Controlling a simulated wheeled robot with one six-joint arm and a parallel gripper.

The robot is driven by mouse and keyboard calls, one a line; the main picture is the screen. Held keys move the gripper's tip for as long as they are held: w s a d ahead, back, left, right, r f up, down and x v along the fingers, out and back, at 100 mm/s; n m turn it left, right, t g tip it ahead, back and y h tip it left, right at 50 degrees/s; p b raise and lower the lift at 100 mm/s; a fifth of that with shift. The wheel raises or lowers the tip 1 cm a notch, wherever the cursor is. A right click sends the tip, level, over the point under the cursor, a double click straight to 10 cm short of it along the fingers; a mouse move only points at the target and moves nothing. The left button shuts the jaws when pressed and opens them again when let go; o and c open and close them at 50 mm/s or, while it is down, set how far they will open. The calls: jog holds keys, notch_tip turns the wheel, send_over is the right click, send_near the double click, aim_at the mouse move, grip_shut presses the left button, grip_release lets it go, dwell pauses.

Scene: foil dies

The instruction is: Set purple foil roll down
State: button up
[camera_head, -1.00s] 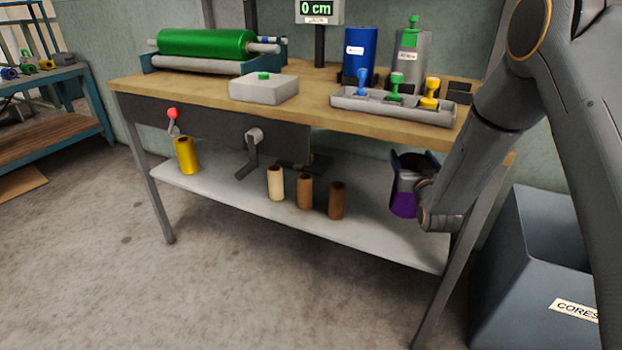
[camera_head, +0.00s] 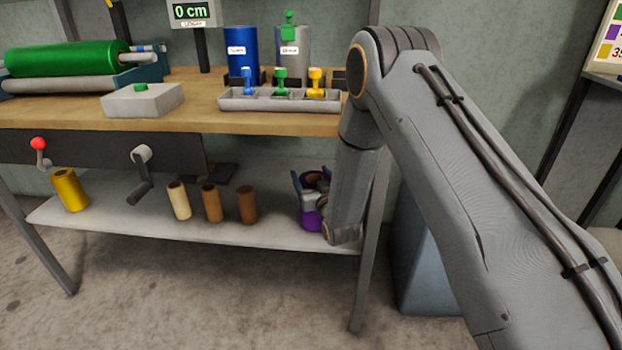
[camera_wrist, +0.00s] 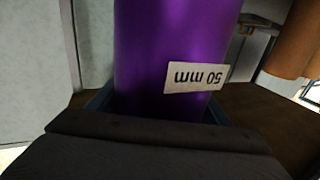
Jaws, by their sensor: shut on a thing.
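The purple foil roll (camera_head: 311,220) is upright at the right end of the grey lower shelf (camera_head: 110,207) under the bench. I cannot tell whether its bottom touches the shelf. My gripper (camera_head: 310,188) is shut around the roll, and my arm comes down from the right and hides part of it. In the wrist view the roll (camera_wrist: 170,45) fills the middle between my fingers, with a "50 mm" label facing the camera.
Several rolls share the shelf: brown cores (camera_head: 246,205) and (camera_head: 211,203), a pale core (camera_head: 179,201) and a gold roll (camera_head: 70,190). A bench leg (camera_head: 366,270) is close on the right, with a blue-grey bin (camera_head: 425,270) beyond.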

jog(key=shift+f, duration=0.3)
jog(key=o, duration=2.1)
jog(key=shift+c, duration=0.2)
